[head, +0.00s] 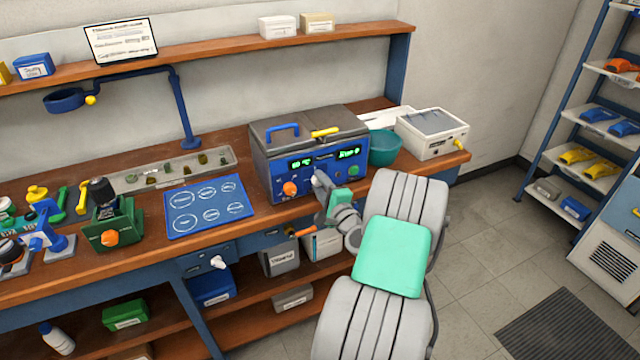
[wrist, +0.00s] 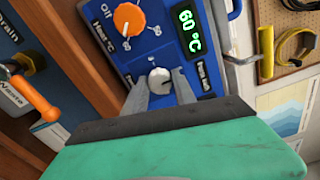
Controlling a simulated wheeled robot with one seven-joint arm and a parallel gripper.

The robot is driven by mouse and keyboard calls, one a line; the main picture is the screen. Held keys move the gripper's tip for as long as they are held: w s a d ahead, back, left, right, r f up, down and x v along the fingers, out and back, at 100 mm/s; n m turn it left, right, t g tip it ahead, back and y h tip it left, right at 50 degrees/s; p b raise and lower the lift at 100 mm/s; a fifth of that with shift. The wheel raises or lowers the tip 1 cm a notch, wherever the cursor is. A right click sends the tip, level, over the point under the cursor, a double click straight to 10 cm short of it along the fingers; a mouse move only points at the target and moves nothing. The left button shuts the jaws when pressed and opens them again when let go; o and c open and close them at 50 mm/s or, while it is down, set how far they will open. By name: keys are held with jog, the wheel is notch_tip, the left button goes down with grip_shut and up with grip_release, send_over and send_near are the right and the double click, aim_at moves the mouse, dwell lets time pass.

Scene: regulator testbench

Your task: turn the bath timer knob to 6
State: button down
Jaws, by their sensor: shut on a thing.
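The bath is a blue-fronted box with a grey lid (head: 300,127) on the bench. Its panel (wrist: 130,62) fills the upper middle of the wrist view. A light grey knob (wrist: 159,82) on that panel sits between the fingertips of my gripper (wrist: 159,86), which is shut on it. I cannot read this knob's number marks or its label. In the head view my gripper (head: 319,183) reaches the panel's middle and hides most of the knob. An orange knob (wrist: 128,18) with an "Off" mark is apart from it. The green display (wrist: 188,30) reads 60 °C.
A blue mat (head: 208,207) lies left of the bath. A teal bowl (head: 385,148) and a white device (head: 432,133) stand to its right. A yellow handle (head: 325,132) lies on the lid. An orange-handled valve (wrist: 32,97) is at left in the wrist view.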

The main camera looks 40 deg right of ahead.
dwell(0.3)
jog(key=c, duration=1)
grip_release()
jog(key=b+v, duration=0.1)
jog(key=v, duration=0.6)
jog(key=shift+s+a+b, duration=0.15)
jog(key=shift+s+b, duration=0.2)
jog(key=shift+s, duration=0.05)
